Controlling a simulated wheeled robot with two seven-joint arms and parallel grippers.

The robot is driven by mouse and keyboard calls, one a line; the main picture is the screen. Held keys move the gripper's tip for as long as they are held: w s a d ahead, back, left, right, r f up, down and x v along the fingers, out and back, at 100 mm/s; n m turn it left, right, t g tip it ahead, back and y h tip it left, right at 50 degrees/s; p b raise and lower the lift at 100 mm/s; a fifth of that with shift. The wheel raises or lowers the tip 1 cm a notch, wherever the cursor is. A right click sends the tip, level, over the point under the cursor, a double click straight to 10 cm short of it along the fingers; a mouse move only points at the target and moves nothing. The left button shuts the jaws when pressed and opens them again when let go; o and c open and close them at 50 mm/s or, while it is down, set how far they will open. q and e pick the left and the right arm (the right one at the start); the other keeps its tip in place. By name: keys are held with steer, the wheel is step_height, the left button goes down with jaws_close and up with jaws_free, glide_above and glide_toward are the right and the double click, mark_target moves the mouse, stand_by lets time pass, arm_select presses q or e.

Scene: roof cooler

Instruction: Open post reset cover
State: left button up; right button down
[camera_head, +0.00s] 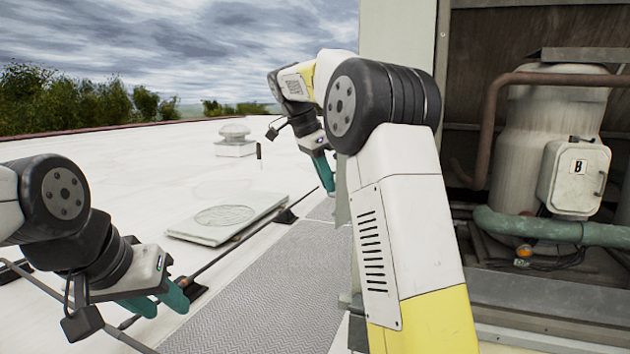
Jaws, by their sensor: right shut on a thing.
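My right gripper (326,172), with teal fingers, is at the left edge of the tall cabinet, beyond my own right arm. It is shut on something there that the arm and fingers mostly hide. A narrow pale grey-green panel (342,190) stands right beside the fingers. I cannot tell for sure whether it is the post reset cover or whether it is open. My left gripper (157,300) is low at the left over the roof, with its teal fingers apart and nothing seen between them.
The cabinet (399,30) on the right holds a tank (545,115), a box marked B (575,172) and a green pipe (530,228). A thin rail (245,238) runs beside the grey walkway (270,295). A flat hatch (225,216) and a vent (235,142) stand on the otherwise open white roof.

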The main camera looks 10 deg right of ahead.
steer(key=shift+w+d+r, duration=0.1)
steer(key=shift+d+r, duration=0.1)
steer(key=shift+d, duration=0.35)
steer(key=c, duration=1.5)
jaws_free()
steer(key=shift+d, duration=0.1)
steer(key=shift+c, duration=0.2)
steer(key=v, duration=0.7)
steer(key=shift+a+r, duration=0.2)
steer(key=shift+a, duration=0.2)
